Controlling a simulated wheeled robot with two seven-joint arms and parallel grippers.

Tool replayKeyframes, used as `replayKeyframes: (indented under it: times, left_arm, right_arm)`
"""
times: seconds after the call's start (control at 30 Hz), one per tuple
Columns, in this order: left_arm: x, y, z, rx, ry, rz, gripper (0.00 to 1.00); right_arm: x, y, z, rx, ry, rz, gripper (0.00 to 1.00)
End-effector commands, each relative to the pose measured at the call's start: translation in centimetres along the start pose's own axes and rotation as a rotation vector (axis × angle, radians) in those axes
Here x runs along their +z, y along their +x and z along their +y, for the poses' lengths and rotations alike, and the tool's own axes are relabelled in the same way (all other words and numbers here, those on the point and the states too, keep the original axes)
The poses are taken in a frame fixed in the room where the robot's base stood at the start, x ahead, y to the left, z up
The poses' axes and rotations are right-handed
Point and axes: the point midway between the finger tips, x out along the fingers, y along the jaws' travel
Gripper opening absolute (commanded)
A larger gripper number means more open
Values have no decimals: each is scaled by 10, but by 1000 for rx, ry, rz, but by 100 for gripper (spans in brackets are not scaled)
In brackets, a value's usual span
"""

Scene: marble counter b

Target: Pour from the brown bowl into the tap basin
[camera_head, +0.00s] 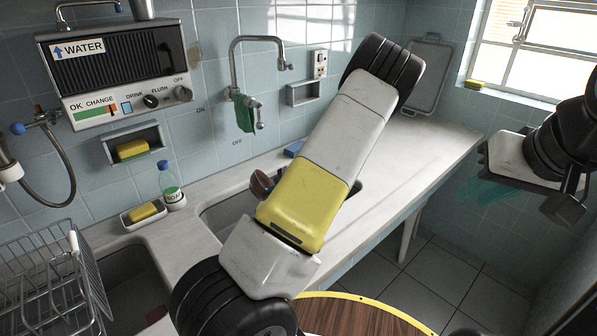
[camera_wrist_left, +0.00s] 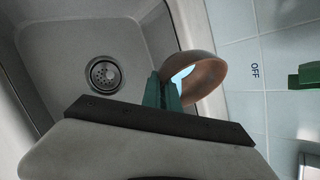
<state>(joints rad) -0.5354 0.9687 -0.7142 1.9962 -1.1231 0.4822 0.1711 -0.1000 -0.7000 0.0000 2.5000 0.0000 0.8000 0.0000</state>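The brown bowl (camera_head: 262,183) shows partly in the head view beside my left arm, which hides the rest. In the left wrist view the brown bowl (camera_wrist_left: 207,78) is tilted on its side at the basin's edge. My left gripper (camera_wrist_left: 166,90) has its teal fingers at the bowl's rim and appears shut on its wall. The tap basin (camera_head: 222,213) lies below the tap (camera_head: 258,42), partly covered by my arm; its floor and drain (camera_wrist_left: 103,73) show in the wrist view. My right gripper (camera_head: 490,190) hangs at the right, its finger gap unclear.
A soap bottle (camera_head: 172,187) and a yellow sponge (camera_head: 142,212) in a dish stand left of the basin. A wire rack (camera_head: 50,270) is at the lower left. The counter (camera_head: 425,150) is clear to the right. A green cloth (camera_head: 245,112) hangs below the tap.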

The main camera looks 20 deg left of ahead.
Motion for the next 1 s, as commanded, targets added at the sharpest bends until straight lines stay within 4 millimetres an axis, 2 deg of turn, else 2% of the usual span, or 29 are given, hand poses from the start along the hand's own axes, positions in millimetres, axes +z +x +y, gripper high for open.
replayKeyframes:
  times: [1.0]
  left_arm:
    - [-2, -5, 1, -24, 56, -94, 0]
  right_arm:
    - [0, 0, 0, 0, 0, 0, 22]
